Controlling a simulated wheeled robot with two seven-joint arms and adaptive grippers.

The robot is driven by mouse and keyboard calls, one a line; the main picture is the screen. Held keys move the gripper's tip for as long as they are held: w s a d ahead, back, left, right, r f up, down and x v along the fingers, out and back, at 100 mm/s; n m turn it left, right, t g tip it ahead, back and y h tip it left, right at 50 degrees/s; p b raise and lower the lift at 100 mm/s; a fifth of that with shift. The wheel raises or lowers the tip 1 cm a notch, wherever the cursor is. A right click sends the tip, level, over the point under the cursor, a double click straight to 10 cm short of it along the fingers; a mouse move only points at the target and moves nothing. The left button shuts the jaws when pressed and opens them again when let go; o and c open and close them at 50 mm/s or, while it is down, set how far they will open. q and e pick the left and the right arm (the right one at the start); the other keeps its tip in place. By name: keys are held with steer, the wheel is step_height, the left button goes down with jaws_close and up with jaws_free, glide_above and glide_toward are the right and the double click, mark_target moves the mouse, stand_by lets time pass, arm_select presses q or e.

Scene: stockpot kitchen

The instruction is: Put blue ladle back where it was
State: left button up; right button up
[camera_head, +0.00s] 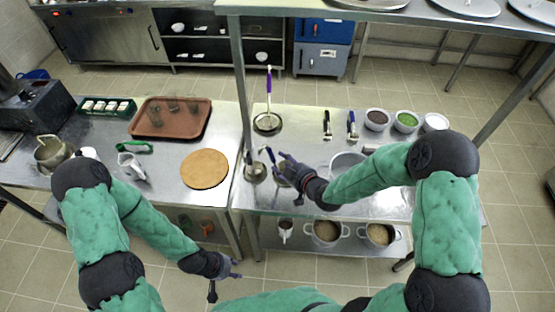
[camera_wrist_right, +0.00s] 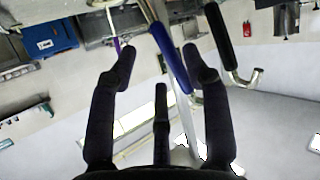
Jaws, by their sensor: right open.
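The blue ladle's handle (camera_head: 271,156) stands tilted up on the right-hand steel table, just left of my right gripper (camera_head: 282,165). In the right wrist view the blue handle (camera_wrist_right: 171,55) runs between the spread fingers of my right gripper (camera_wrist_right: 160,65). The fingers are open and I see no grip on the handle. The ladle's lower end is partly hidden by the gripper. A black handle with a metal hook end (camera_wrist_right: 222,38) is close to the right finger. My left gripper (camera_head: 232,272) is low in front of the tables, empty with fingers spread.
A small metal pot (camera_head: 255,172) is beside the ladle. A purple-handled strainer (camera_head: 268,122) lies behind it. A larger pot (camera_head: 347,163) is right of the gripper, with bowls (camera_head: 406,121) behind. A wooden board (camera_head: 204,169) and brown tray (camera_head: 171,119) occupy the left table. A post (camera_head: 241,85) rises nearby.

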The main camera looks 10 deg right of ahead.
steer(key=v, duration=0.6)
steer(key=s+a+f+m+g, duration=0.2)
steer(key=s+f+m+g, duration=0.3)
steer(key=s+f, duration=0.5)
steer(key=s+a+f+m+g+h, duration=0.1)
steer(key=s+a+f+m+g, duration=0.2)
steer(key=s+f, duration=0.7)
step_height(320, 180, down, 4)
steer(key=m+g, duration=0.2)
steer(key=g, duration=0.1)
steer(key=shift+a+g, duration=0.2)
steer(key=shift+g, duration=0.2)
